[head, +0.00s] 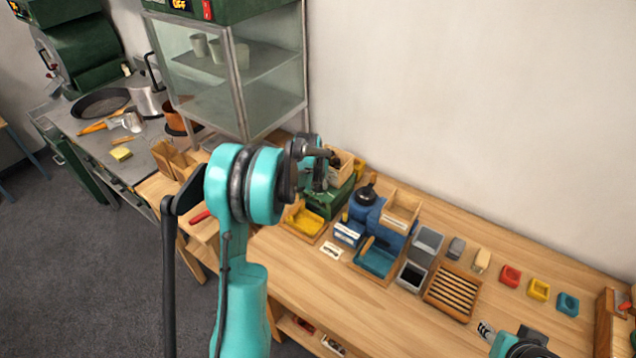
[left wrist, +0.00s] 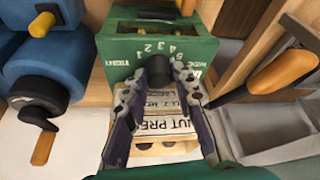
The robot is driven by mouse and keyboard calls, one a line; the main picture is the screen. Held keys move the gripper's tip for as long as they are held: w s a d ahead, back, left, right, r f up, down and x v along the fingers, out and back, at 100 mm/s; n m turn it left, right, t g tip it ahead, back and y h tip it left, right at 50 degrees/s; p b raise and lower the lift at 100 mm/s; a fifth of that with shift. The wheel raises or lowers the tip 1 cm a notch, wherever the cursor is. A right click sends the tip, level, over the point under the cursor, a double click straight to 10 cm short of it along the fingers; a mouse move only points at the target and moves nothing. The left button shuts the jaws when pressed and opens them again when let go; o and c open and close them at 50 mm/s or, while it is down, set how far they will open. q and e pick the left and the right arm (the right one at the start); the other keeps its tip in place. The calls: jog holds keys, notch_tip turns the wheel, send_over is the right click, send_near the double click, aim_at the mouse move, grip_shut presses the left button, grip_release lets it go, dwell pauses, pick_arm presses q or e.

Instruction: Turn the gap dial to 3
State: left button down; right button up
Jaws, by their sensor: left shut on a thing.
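The green press (left wrist: 125,60) fills the upper middle of the left wrist view, with white numbers 1 to 5 in an arc on its face. The black gap dial (left wrist: 158,70) sits just below the numbers. My left gripper (left wrist: 157,82) is shut on the dial, one finger on each side. The dial's pointer is too hidden to read. In the head view the green press (head: 328,208) stands at the table's back left, partly hidden by my left gripper (head: 318,178).
A blue machine (left wrist: 40,75) with a crank stands beside the press. A yellow tray (head: 303,222), a blue tray (head: 376,260) and a slatted wooden rack (head: 453,292) are on the table. Several coloured blocks lie to the right. The table's front middle is clear.

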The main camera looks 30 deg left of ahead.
pick_arm(q)
jog(key=n+y, duration=0.1)
jog(key=n, duration=0.1)
jog(key=n+y+b, duration=0.1)
jog(key=n, duration=0.2)
jog(key=shift+w+d+g+b, duration=0.1)
jog(key=shift+d+g+b, duration=0.1)
jog(key=shift+g+b, duration=0.1)
jog(key=n+g, duration=0.1)
jog(key=n, duration=0.2)
jog(key=n+g+y, duration=0.1)
jog(key=n, duration=0.2)
jog(key=shift+w+b, duration=0.1)
jog(key=shift+b, duration=0.3)
jog(key=shift+n, duration=0.3)
jog(key=c, duration=1.2)
grip_release()
jog(key=v, duration=0.8)
jog(key=shift+d, duration=0.1)
